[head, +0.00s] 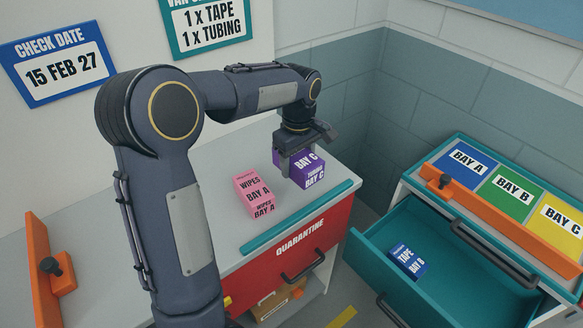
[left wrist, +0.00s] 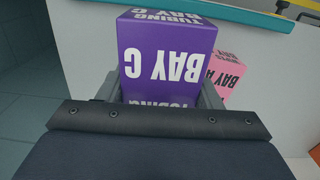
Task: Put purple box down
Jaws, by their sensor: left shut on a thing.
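The purple box (head: 306,175), labelled TUBING BAY C, is at the right end of the grey top of the quarantine cabinet. My left gripper (head: 300,150) reaches down onto it from above and is shut on it. The box also fills the middle of the left wrist view (left wrist: 165,55), between the gripper's two fingers (left wrist: 163,90). I cannot tell whether its underside touches the cabinet top. My right gripper is in neither view.
A pink WIPES BAY A box (head: 252,193) stands left of the purple box. A teal strip (head: 300,215) edges the grey top (head: 225,225). At right, an open teal drawer (head: 455,285) holds a blue TAPE box (head: 406,261), below the bay lids (head: 510,195).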

